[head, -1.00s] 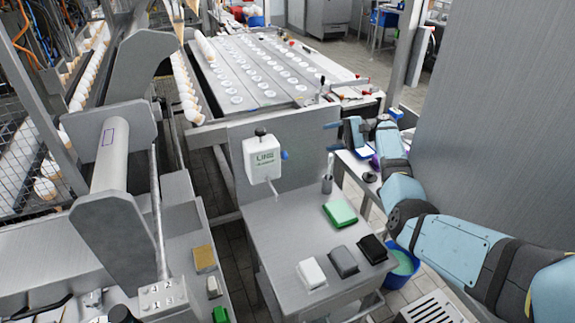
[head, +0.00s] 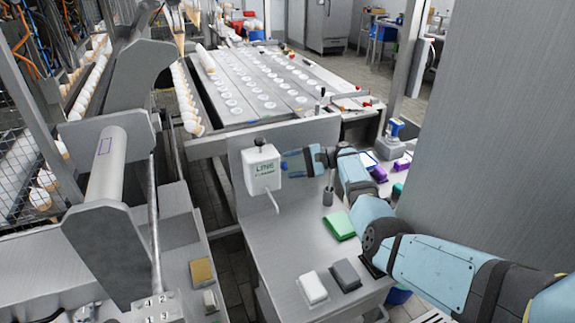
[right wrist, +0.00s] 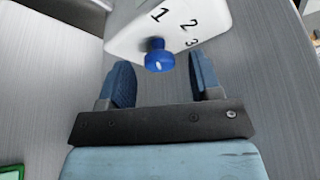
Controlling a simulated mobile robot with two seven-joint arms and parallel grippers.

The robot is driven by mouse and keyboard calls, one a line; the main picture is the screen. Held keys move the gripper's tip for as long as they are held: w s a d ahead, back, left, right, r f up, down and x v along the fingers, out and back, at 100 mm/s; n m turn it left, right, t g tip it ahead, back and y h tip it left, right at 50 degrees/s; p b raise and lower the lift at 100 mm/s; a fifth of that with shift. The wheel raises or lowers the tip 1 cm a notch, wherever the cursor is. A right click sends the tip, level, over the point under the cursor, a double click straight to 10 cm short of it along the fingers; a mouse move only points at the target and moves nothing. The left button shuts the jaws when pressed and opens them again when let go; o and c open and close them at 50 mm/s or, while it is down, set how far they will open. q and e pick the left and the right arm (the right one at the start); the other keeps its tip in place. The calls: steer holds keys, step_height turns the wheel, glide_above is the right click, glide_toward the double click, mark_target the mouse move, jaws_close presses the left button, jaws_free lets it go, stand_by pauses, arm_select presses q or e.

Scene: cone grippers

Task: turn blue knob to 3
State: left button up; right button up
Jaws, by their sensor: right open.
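The blue knob (right wrist: 159,55) sticks out of a white box (right wrist: 190,22) marked 1, 2 and 3 in the right wrist view. A small pale mark shows on the knob, but which number it points to is unclear. In the head view the white box (head: 262,170) is on the upright metal panel, and the knob is hard to tell from the blue fingers. My right gripper (right wrist: 161,74) is open, with one finger to each side of the knob in the picture and gaps on both sides. It also shows right of the box in the head view (head: 291,161). My left gripper is not in view.
A thin spout (head: 273,201) hangs from the box.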

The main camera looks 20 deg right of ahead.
steer(key=shift+x, duration=0.85)
steer(key=shift+f, duration=0.1)
steer(key=shift+c, duration=0.4)
steer(key=c, duration=0.8)
steer(key=shift+m+g+p, duration=0.3)
steer(key=shift+m+p, duration=0.1)
steer(key=shift+m, duration=0.1)
steer(key=shift+c, duration=0.2)
steer(key=o, duration=0.9)
steer(key=shift+d, duration=0.1)
steer(key=v, duration=0.7)
steer(key=b+v, duration=0.1)
steer(key=v, duration=0.5)
steer(key=shift+s+d+r, duration=0.15)
steer(key=shift+d+r, duration=0.1)
steer(key=shift+r, duration=0.05)
